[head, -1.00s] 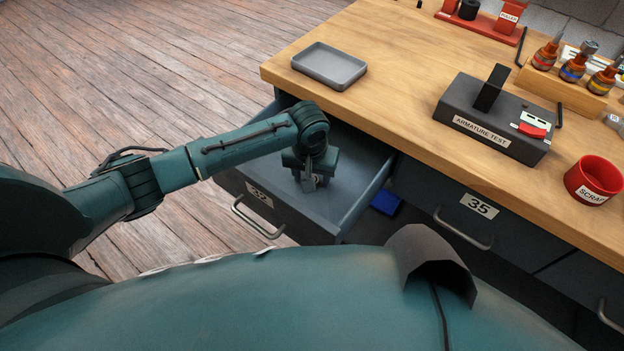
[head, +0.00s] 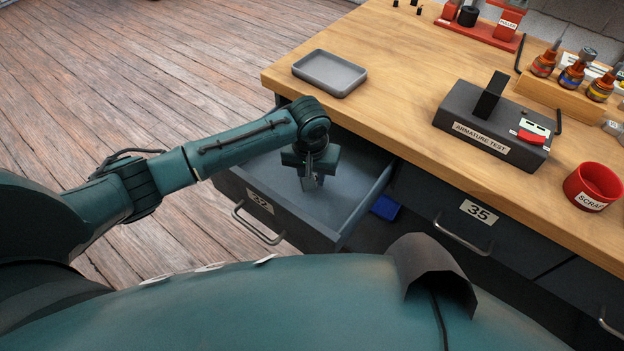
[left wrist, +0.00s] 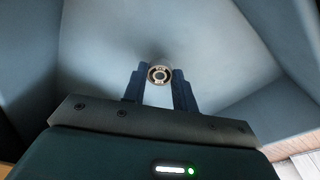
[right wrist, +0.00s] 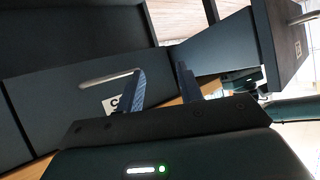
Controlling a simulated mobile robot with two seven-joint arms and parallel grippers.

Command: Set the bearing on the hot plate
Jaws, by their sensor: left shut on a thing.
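The bearing (left wrist: 158,74), a small ring with a light rim and dark centre, sits between the fingertips of my left gripper (left wrist: 160,80) in the left wrist view. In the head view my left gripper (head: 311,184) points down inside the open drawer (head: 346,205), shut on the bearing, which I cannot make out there. The drawer floor shows beneath it. My right gripper (right wrist: 160,78) shows in the right wrist view with its fingers apart and nothing between them, in front of dark drawer fronts. I cannot see a hot plate in any view.
The wooden bench top (head: 400,110) lies above the drawer. It carries a grey tray (head: 329,73), the armature test box (head: 492,125), a red scrap cup (head: 593,186) and several small bottles (head: 572,74). Drawer 35 (head: 478,212) is closed. The bench between tray and test box is clear.

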